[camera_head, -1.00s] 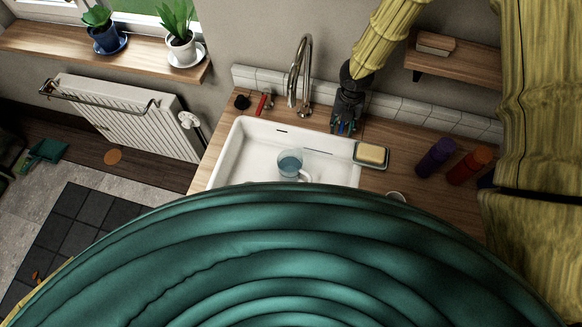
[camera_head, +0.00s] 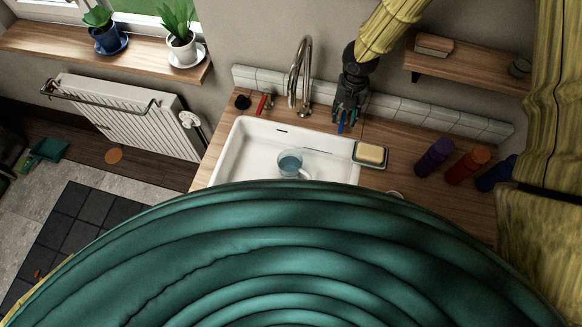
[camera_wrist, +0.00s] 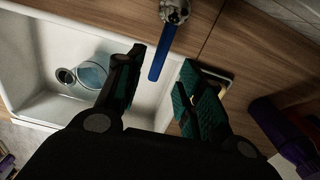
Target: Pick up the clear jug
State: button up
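The clear jug (camera_head: 290,163) stands in the white sink (camera_head: 235,158) and looks bluish, with its handle towards the right. It also shows in the wrist view (camera_wrist: 92,74), left of my fingers and partly hidden by the left one. My gripper (camera_wrist: 164,62) is open and empty, its fingers spread apart. In the head view my gripper (camera_head: 346,124) is over the counter behind the sink's right back corner, apart from the jug.
A blue-handled valve (camera_wrist: 160,52) shows between my fingers. A soap dish (camera_head: 371,164) sits right of the sink. Purple (camera_head: 435,157), red (camera_head: 468,165) and blue (camera_head: 497,173) bottles stand further right. The tall faucet (camera_head: 305,75) rises behind the sink. My green body hides the near side.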

aim_at(289, 161)
jog(key=k, duration=1)
